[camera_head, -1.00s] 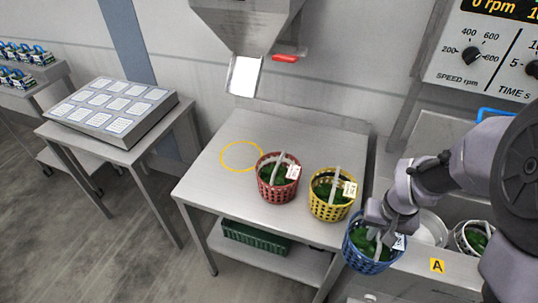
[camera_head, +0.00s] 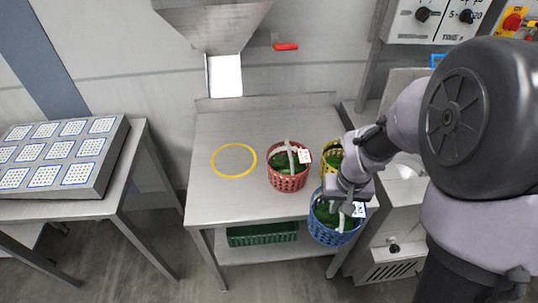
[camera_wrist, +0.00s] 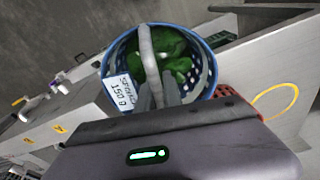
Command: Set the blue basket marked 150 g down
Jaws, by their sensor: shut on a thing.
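The blue basket (camera_head: 322,232) holds green leaves and hangs from my gripper (camera_head: 348,200) at the front right corner of the steel table (camera_head: 225,205). My gripper is shut on its grey handle. In the wrist view the blue basket (camera_wrist: 209,88) shows its handle between the fingers and a white tag (camera_wrist: 122,92) reading 150 g. In the head view the basket looks to be at or just beyond the table's front edge; I cannot tell its height.
A red basket (camera_head: 287,180) of greens stands mid-table. A yellow basket (camera_head: 328,172) stands right of it, partly hidden by my arm. A yellow ring (camera_head: 234,176) marks bare tabletop under a chute (camera_head: 225,75). A green crate (camera_head: 262,235) sits on the lower shelf.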

